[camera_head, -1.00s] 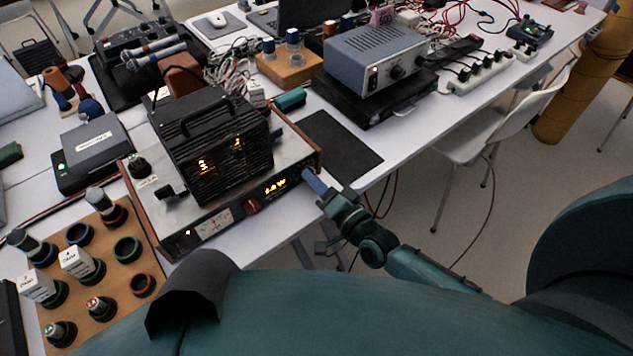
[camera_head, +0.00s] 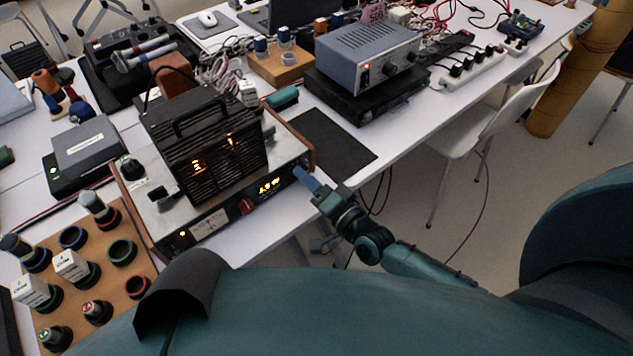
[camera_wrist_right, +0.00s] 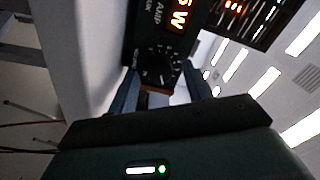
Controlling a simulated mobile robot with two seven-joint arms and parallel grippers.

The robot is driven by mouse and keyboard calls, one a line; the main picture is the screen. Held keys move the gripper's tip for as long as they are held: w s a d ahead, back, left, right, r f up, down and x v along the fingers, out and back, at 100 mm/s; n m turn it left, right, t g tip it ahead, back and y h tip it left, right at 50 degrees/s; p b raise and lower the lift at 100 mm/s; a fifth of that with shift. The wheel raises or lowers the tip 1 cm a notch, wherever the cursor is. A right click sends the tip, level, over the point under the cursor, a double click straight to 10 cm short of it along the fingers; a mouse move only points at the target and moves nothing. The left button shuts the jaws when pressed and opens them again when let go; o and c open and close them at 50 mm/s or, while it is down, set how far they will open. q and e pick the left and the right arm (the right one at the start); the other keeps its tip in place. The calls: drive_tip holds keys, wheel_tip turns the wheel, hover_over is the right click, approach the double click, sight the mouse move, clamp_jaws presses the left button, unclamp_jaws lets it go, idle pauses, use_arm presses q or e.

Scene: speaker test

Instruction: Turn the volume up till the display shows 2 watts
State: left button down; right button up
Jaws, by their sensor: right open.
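The amplifier (camera_head: 215,222) with wooden side panels sits at the table's front edge in the head view. Its orange display (camera_head: 269,186) appears to read 1.5 W. In the right wrist view the display (camera_wrist_right: 180,20) is cut off, with "5 W" showing. The black volume knob (camera_wrist_right: 160,64) faces my right gripper there; the gripper hides it in the head view. My right gripper (camera_head: 304,177) is open at the right end of the amplifier's front. In the wrist view the blue fingers (camera_wrist_right: 160,88) lie to either side of the knob; contact cannot be told. My left gripper is out of view.
A black caged unit with a handle (camera_head: 205,135) stands on the amplifier. A board with several capped sockets (camera_head: 88,262) lies to the left. A dark mat (camera_head: 334,141) is bare to the right. A grey power supply (camera_head: 367,54) and a white chair (camera_head: 487,128) are beyond.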

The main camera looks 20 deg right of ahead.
drive_tip(key=v, duration=1.3)
drive_tip(key=shift+s, duration=0.15)
